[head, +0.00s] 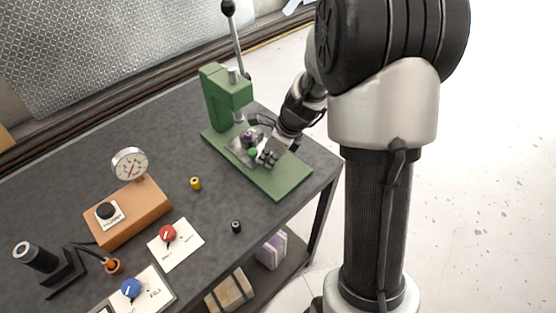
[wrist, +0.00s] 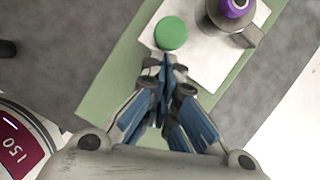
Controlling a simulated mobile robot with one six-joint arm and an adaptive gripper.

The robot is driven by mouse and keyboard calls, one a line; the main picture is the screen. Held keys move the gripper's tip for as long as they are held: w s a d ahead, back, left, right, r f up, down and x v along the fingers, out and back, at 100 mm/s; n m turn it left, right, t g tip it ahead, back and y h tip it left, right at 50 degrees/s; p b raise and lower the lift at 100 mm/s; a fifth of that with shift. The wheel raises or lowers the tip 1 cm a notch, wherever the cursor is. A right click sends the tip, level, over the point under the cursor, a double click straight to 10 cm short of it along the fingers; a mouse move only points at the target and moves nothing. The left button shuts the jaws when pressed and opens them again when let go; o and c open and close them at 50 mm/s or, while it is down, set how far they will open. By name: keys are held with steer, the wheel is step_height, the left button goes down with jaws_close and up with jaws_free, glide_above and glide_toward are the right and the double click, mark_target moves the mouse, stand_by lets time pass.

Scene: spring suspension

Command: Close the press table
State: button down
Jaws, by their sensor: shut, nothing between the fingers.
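The green press (head: 226,92) stands at the right part of the dark table, with a black-knobbed lever rising from it. Its press table is a light plate (head: 236,151) on the green base (head: 284,179); the plate also shows in the wrist view (wrist: 205,62). A green round knob (wrist: 171,33) sits near the plate's edge. A metal holder (wrist: 236,22) with a purple part (head: 247,136) in it stands on the plate. My gripper (wrist: 165,62) is shut and empty, its fingertips right at the green knob. Whether they touch it I cannot tell.
On the dark table (head: 70,173) are a gauge on an orange box (head: 128,213), a small yellow part (head: 195,183), a small black part (head: 236,226), and red (head: 167,233) and blue (head: 131,288) knobs on white plates. Bare table lies left of the press.

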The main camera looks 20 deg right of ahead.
mark_target(258, 148)
steer(key=shift+w+a, duration=0.1)
steer(key=shift+w, duration=0.05)
steer(key=shift+w+a+r+p, duration=0.1)
steer(key=shift+w+a+p, duration=0.1)
steer(key=shift+w+p, duration=0.35)
steer(key=shift+w+a+p, duration=0.2)
steer(key=shift+w+p, duration=0.2)
steer(key=shift+w, duration=0.3)
steer(key=shift+w+a+r+p, duration=0.1)
steer(key=shift+w+a+p, duration=0.1)
steer(key=shift+w+p, duration=0.35)
steer(key=shift+w, duration=0.15)
